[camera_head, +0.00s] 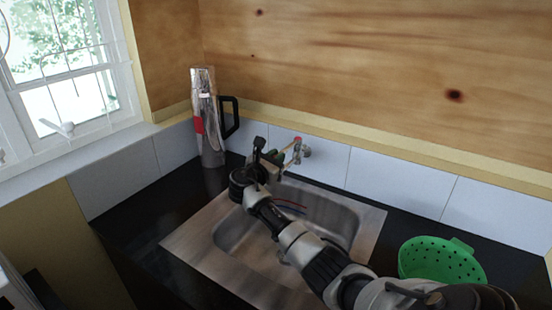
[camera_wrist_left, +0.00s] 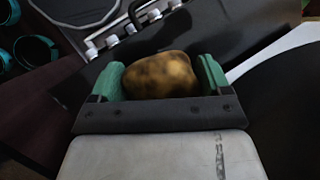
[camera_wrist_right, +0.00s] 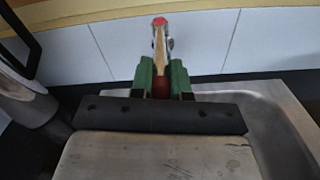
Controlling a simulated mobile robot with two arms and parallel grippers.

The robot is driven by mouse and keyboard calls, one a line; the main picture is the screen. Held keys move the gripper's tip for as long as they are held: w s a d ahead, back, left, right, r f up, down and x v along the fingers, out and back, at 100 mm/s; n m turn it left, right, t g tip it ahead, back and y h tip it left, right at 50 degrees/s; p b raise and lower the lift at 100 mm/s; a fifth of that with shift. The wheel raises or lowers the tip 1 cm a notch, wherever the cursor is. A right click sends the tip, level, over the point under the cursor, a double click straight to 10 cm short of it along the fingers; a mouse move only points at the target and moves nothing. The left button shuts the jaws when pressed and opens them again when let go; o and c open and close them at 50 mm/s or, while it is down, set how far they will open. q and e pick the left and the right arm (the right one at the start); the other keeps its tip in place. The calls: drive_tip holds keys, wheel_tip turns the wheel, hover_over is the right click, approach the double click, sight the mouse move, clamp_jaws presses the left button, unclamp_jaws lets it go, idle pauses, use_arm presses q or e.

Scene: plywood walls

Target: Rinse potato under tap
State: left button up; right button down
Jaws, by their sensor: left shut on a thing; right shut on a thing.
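The brown mottled potato (camera_wrist_left: 160,76) is between the green fingers of my left gripper (camera_wrist_left: 161,68), which is shut on it in the left wrist view. The left gripper and potato are not seen in the head view. The small tap (camera_head: 304,151) with a red top is on the tiled wall behind the metal sink (camera_head: 190,246). My right gripper (camera_head: 272,165) is at the tap above the sink's back edge. In the right wrist view its fingers are shut on the front part of the tap (camera_wrist_right: 160,45); they partly hide the held part.
A shiny metal flask (camera_head: 207,135) with a black handle stands left of the tap. A green colander (camera_head: 440,262) is on the dark counter at the right. The left wrist view shows a stove (camera_wrist_left: 95,25) with knobs and teal cookware (camera_wrist_left: 35,50).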

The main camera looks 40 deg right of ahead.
use_arm(q)
drive_tip(key=shift+r+p, duration=0.4)
drive_tip(key=shift+r, duration=0.1)
use_arm(e)
drive_tip(key=shift+s+r, duration=0.15)
drive_tip(key=shift+r, duration=0.05)
use_arm(q)
wheel_tip(320, 180, up, 5)
drive_tip(key=p, duration=0.5)
drive_tip(key=shift+r+p, duration=0.55)
use_arm(e)
drive_tip(key=s+n+t, duration=0.1)
drive_tip(key=s+d+n+t+y, duration=0.1)
drive_tip(key=t, duration=0.1)
drive_tip(key=s+n+t+y, duration=0.1)
drive_tip(key=shift+s+d+f+t, duration=0.15)
drive_tip(key=shift+d+f+t, duration=0.05)
drive_tip(key=shift+d+t, duration=0.1)
drive_tip(key=c, duration=1.1)
unclamp_jaws()
use_arm(q)
drive_tip(key=shift+f, duration=0.1)
drive_tip(key=shift+f+b, duration=0.9)
drive_tip(key=shift+b, duration=0.1)
use_arm(e)
drive_tip(key=v, duration=1.2)
